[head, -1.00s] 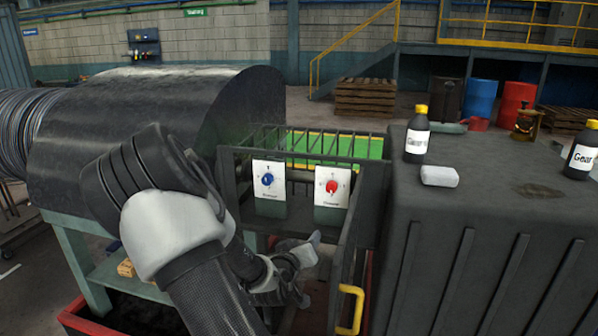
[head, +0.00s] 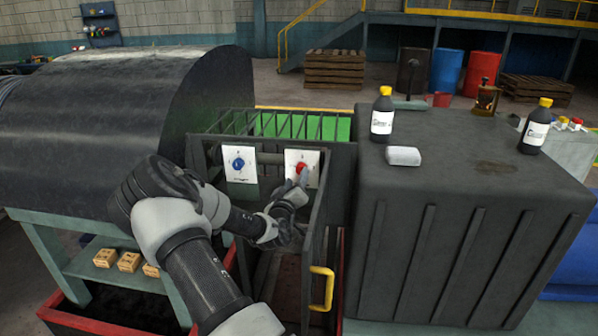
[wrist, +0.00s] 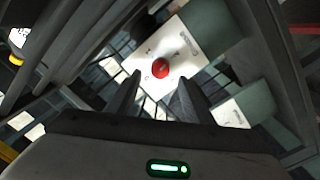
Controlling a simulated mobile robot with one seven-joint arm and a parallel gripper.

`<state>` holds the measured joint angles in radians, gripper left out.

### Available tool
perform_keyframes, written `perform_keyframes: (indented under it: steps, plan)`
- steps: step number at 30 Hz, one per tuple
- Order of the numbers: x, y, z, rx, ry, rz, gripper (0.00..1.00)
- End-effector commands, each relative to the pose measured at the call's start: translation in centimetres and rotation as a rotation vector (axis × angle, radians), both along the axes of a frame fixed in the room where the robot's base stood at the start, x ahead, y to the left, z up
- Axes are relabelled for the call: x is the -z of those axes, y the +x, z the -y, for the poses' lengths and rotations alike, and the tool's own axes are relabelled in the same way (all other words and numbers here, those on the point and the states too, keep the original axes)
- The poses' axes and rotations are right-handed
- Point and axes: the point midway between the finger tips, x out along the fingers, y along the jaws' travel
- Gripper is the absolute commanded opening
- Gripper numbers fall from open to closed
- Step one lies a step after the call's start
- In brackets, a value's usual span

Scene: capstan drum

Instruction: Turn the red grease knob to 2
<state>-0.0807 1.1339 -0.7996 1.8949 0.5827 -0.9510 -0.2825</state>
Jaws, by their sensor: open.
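The red grease knob (head: 300,167) sits on a white dial plate (head: 313,158) on a box inside the open-topped metal cage. In the wrist view the red knob (wrist: 160,69) shows just beyond my open fingers, near the middle of the gap. The dial marks around it are too small to read surely. My gripper (wrist: 152,95) is open and empty, pointing at the plate, apart from the knob as far as the wrist view shows. In the head view my gripper (head: 301,180) is just below the knob and partly overlaps the plate.
A blue knob (head: 238,163) on a similar plate is to the left. Cage bars (head: 290,122) stand behind, and a gate with a yellow handle (head: 321,288) is at the right. A black ribbed cabinet (head: 440,230) carries bottles (head: 382,118). A dark drum cover (head: 120,130) fills the left.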

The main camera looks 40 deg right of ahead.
Motion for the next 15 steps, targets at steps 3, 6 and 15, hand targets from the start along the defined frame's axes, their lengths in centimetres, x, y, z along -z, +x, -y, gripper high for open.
perform_keyframes:
  steps: [3, 6, 15]
  plan:
    - [-0.1, 1.3, 1.9, -0.001, -0.001, 0.0, 0.47]
    - [-0.1, 2.0, 3.0, 0.0, -0.001, -0.001, 0.47]
    - [0.0, 2.9, 4.1, 0.0, 0.001, -0.001, 0.47]
